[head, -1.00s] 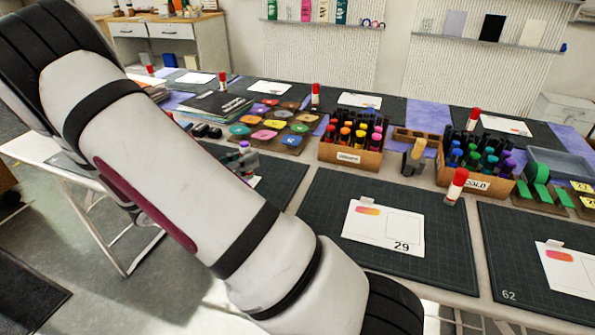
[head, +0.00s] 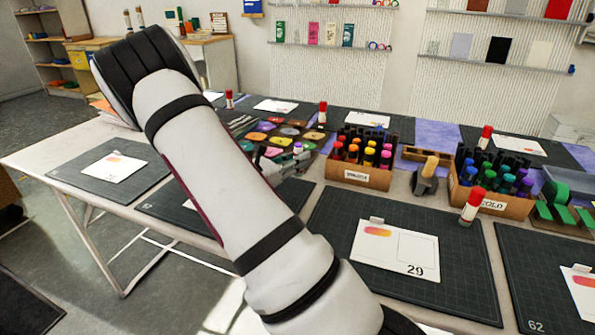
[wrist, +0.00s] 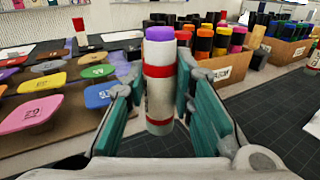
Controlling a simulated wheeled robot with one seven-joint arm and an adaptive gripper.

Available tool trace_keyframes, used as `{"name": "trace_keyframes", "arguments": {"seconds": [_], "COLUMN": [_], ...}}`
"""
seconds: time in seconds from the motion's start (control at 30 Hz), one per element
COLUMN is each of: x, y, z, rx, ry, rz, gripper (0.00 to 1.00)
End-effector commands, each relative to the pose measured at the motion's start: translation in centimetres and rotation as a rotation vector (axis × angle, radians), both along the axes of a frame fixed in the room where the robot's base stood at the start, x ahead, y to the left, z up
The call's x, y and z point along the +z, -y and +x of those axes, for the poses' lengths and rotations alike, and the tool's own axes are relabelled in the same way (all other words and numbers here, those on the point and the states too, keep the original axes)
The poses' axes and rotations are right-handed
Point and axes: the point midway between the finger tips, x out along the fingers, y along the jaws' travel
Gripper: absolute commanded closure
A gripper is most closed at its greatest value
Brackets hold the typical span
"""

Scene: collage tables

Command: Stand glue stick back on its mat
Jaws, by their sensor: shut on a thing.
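My gripper (head: 284,164) is shut on a glue stick (wrist: 158,105), a white tube with red bands and a purple top. The stick is upright between the teal finger pads in the wrist view. In the head view only its purple top (head: 297,147) shows clearly, left of the warm-coloured marker box. A dark gridded mat (head: 305,192) lies under and beside my gripper, partly hidden by my arm. Another dark mat (head: 335,210) holds card 29 (head: 395,250). Whether the stick's base touches anything is hard to tell.
A marker box (head: 365,178) stands close right of my gripper, with a second box (head: 495,205) further right. Coloured discs (wrist: 45,82) on a brown board lie to the left in the wrist view. A red-capped glue stick (head: 471,207) stands by mat 29.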

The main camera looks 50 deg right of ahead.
Motion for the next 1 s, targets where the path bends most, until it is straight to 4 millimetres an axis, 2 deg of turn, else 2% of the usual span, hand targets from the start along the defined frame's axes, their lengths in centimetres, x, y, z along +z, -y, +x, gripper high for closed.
{"name": "trace_keyframes", "arguments": {"seconds": [0.17,0.4,0.67,1.0], "x": [-0.5,-3.5,-3.5,-4.6], "y": [0.6,0.6,0.5,0.5], "z": [0.0,0.0,0.0,0.0], "rx": [0.001,0.000,0.000,0.001], "ry": [-0.001,-0.002,0.000,-0.002], "rz": [0.000,-0.001,-0.001,0.002], "gripper": [1.00,1.00,1.00,1.00]}}
